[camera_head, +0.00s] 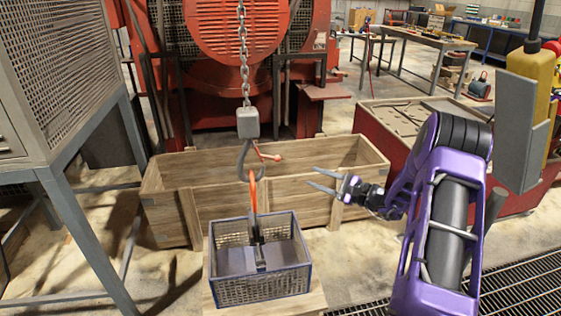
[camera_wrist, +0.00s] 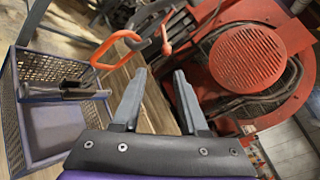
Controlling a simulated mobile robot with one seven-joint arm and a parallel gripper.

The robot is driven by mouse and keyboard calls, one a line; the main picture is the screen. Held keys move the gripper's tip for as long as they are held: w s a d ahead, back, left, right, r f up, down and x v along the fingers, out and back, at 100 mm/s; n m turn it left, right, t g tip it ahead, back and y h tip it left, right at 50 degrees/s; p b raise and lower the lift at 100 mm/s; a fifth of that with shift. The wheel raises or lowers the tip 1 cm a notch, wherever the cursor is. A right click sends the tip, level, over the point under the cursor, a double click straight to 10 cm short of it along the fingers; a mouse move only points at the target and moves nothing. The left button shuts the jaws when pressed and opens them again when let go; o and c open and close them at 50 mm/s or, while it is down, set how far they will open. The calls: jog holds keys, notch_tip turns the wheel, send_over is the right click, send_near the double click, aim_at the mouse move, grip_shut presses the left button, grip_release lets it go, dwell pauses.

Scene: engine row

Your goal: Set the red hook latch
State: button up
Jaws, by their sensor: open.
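The grey hook (camera_head: 241,163) hangs from a grey block (camera_head: 248,124) on a chain. Its small red latch (camera_head: 268,155) sticks out to the right near the hook's top. In the wrist view the red latch (camera_wrist: 166,38) stands just beyond and between my fingertips, apart from them. The orange loop (camera_head: 253,194) of the basket rises to the hook's lower bend. It overlaps the hook in both views; I cannot tell if the hook carries it. My gripper (camera_head: 315,178) is open and empty, right of the latch and slightly lower. Its two fingers (camera_wrist: 158,75) are spread in the wrist view.
The mesh basket (camera_head: 262,290) rests on a wooden stand below the hook. A long wooden crate (camera_head: 300,212) lies behind. A red machine (camera_head: 240,30) stands at the back, a mesh-sided frame (camera_head: 75,70) at left. A red cart (camera_head: 385,125) is at right.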

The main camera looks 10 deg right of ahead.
aim_at(277, 158)
jog(key=shift+m+t, duration=0.4)
jog(key=x, duration=1.6)
jog(key=shift+w+d+f+b, duration=0.1)
jog(key=shift+w+d+b, duration=0.05)
jog(key=shift+w+b, duration=0.25)
grip_shut()
